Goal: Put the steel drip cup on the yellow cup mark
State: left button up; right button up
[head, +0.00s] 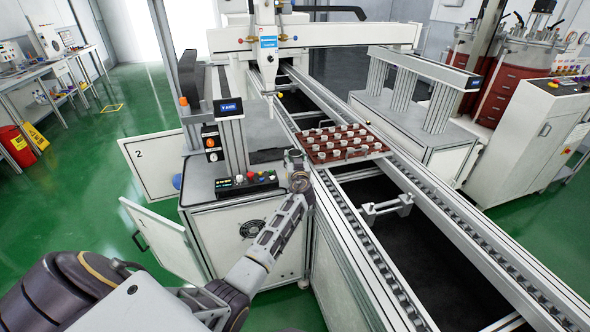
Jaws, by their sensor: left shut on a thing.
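My left gripper (295,160) is at the right edge of the grey cabinet top, just right of the button panel. It is shut on a small greyish thing that looks like the steel drip cup, but the fingers hide most of it and its shape is hard to tell. I cannot make out the yellow cup mark on the cabinet top or the conveyor. My right gripper is not in view.
The button panel (246,184) and a grey post (233,140) stand left of the gripper. A brown tray (345,158) of several white cups sits on the conveyor rails (440,208). A dispensing head (268,50) hangs behind. A cabinet door (165,240) stands open.

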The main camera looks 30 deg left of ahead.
pick_arm(q)
jog(key=shift+f+b, duration=0.45)
jog(key=shift+f, duration=0.45)
jog(key=shift+f+b, duration=0.5)
jog(key=shift+f, duration=1)
jog(key=shift+a+f+b, duration=0.1)
jog(key=shift+f+b, duration=0.05)
jog(key=shift+b, duration=0.15)
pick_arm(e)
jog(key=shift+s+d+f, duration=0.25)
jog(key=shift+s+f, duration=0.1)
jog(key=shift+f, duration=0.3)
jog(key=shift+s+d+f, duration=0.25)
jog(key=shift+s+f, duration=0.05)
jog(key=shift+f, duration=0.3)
pick_arm(q)
jog(key=shift+f, duration=0.1)
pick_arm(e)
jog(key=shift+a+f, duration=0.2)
pick_arm(q)
jog(key=o, duration=1)
jog(key=shift+o, duration=0.2)
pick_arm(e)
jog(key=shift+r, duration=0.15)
